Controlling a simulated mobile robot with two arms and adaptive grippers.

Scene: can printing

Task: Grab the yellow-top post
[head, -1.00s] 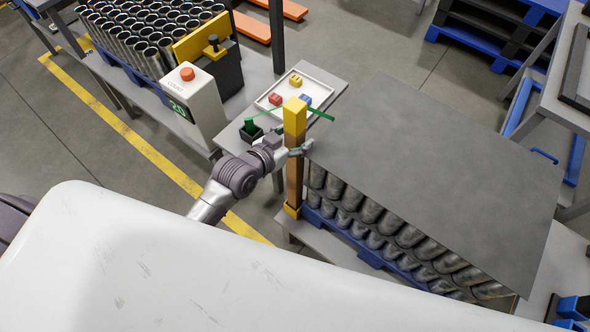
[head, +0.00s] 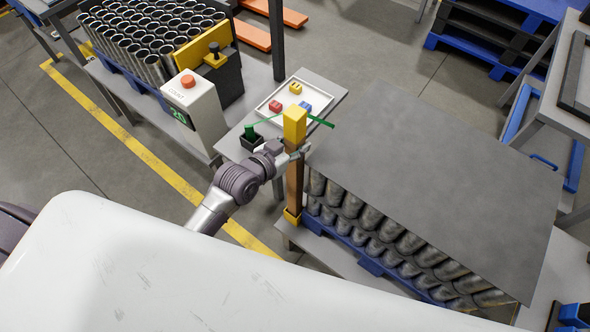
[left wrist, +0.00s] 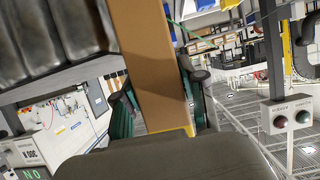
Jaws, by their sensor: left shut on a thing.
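The yellow-top post (head: 294,170) stands upright at the corner of the can stack, with a yellow cap on top, a brown shaft and a yellow foot. My left gripper (head: 296,152) is at the post's upper part, just below the yellow cap, and is shut on it. In the left wrist view the brown shaft (left wrist: 150,60) runs between the two fingers, with a yellow part at its lower end. My right gripper is in neither view.
A grey sheet (head: 430,180) covers stacked cans (head: 390,235) on a blue pallet right of the post. A white tray (head: 270,112) with small coloured blocks lies behind it. A box with a red button (head: 194,108) stands at left. A green strap (head: 319,120) runs by the post.

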